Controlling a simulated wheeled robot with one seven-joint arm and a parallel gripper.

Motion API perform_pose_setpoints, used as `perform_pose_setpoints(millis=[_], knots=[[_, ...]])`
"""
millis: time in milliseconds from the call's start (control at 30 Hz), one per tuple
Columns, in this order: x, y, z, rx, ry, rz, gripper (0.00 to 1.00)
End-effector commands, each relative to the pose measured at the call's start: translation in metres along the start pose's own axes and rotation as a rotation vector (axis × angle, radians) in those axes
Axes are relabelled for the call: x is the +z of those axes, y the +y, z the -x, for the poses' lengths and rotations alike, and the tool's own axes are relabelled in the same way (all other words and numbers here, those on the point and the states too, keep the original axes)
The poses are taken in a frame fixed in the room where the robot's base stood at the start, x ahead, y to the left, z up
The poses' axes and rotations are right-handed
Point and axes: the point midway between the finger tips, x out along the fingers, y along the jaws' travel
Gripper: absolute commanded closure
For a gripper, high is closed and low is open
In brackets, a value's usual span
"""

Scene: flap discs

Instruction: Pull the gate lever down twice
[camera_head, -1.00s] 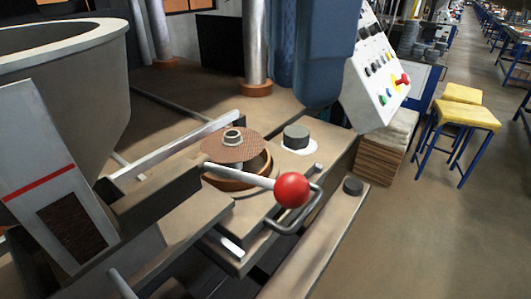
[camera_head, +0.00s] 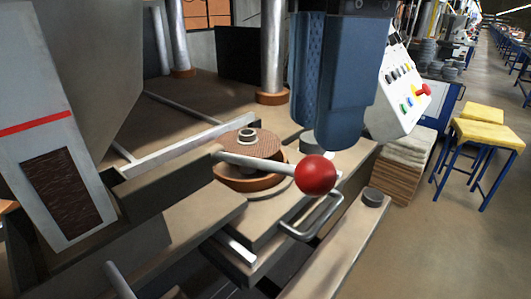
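The gate lever is a metal rod (camera_head: 258,163) ending in a red ball knob (camera_head: 316,174). It runs nearly level, dipping slightly to the right, in front of a brown disc (camera_head: 250,144) on a round holder. My gripper (camera_head: 335,138) is the blue, partly textured shape hanging down from the top of the picture. Its lower end is just above and slightly right of the red knob in the picture, apart from it. The fingers overlap from this angle, so their opening is hidden. I see nothing held.
A metal loop handle (camera_head: 312,218) sits just below the knob. A sloped control panel (camera_head: 402,90) with coloured buttons stands to the right of my gripper. A steel post (camera_head: 272,50) rises behind the disc. Yellow stools (camera_head: 488,133) stand at the right, with open floor around them.

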Motion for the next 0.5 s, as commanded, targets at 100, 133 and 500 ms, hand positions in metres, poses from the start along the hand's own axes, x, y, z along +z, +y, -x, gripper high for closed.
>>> perform_pose_setpoints(millis=[100,133,500], knots=[[0.0,0.0,0.0,0.0,0.0,0.0,0.74],[0.0,0.0,-0.001,0.0,0.0,0.0,0.74],[0.0,0.0,-0.02,-0.001,0.001,0.0,0.74]])
